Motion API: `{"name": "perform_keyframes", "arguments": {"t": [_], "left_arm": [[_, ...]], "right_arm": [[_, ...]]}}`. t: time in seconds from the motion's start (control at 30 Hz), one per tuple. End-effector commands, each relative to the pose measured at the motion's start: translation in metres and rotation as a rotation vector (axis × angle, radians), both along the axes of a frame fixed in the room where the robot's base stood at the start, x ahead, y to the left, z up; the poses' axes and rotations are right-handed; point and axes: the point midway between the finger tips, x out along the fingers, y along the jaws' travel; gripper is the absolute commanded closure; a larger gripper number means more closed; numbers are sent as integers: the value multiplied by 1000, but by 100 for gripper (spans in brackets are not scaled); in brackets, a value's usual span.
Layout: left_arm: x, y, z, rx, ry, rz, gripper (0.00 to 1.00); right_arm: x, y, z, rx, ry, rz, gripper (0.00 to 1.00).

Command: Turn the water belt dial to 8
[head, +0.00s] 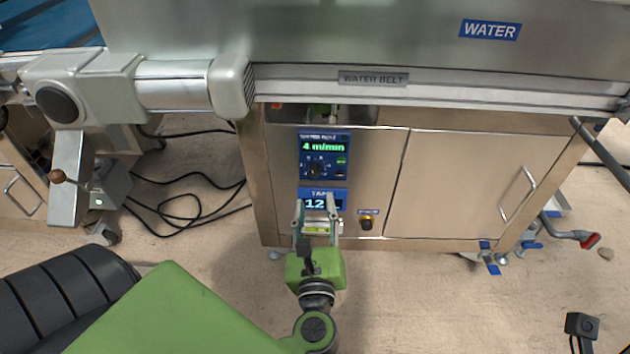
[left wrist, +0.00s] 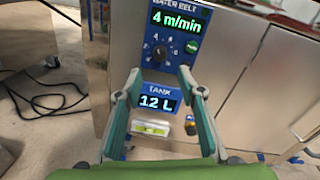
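The water belt dial (head: 315,170) is a dark round knob on a blue panel on the steel cabinet front, and it also shows in the left wrist view (left wrist: 160,53). The display (head: 324,147) above it reads 4 m/min. My left gripper (head: 317,205) is below the dial, in front of the tank display (left wrist: 157,101), which reads 12 L. In the left wrist view its two fingers (left wrist: 165,85) stand apart with nothing between them, and the dial appears just beyond the tips. My right gripper is not in view.
A green button (left wrist: 192,45) sits right of the dial. A yellow-black knob (head: 366,223) is lower right on the cabinet. A steel rail (head: 430,82) labelled WATER BELT juts out above. Black cables (head: 190,205) lie on the floor at left.

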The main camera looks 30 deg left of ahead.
Motion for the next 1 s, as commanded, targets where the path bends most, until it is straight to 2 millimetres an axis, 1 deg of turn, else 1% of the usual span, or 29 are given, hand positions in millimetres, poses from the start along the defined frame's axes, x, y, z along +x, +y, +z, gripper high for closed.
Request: {"name": "perform_keyframes", "arguments": {"t": [0.03, 0.2, 0.4, 0.6, 0.87, 0.97, 1.0], "left_arm": [[11, 7, 1, 2, -5, 1, 64], [41, 27, 0, 5, -3, -1, 64], [66, 44, 0, 5, -1, -1, 64], [76, 52, 0, 4, 1, -2, 64], [76, 52, 0, 3, 2, -1, 64], [76, 52, 0, 3, 2, -1, 87], [76, 52, 0, 3, 2, -1, 98]], "right_arm": [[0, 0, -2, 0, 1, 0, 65], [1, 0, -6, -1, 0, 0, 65], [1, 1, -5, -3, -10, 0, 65], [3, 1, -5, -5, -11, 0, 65], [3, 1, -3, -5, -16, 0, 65], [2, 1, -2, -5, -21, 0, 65], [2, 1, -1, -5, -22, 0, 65]]}}
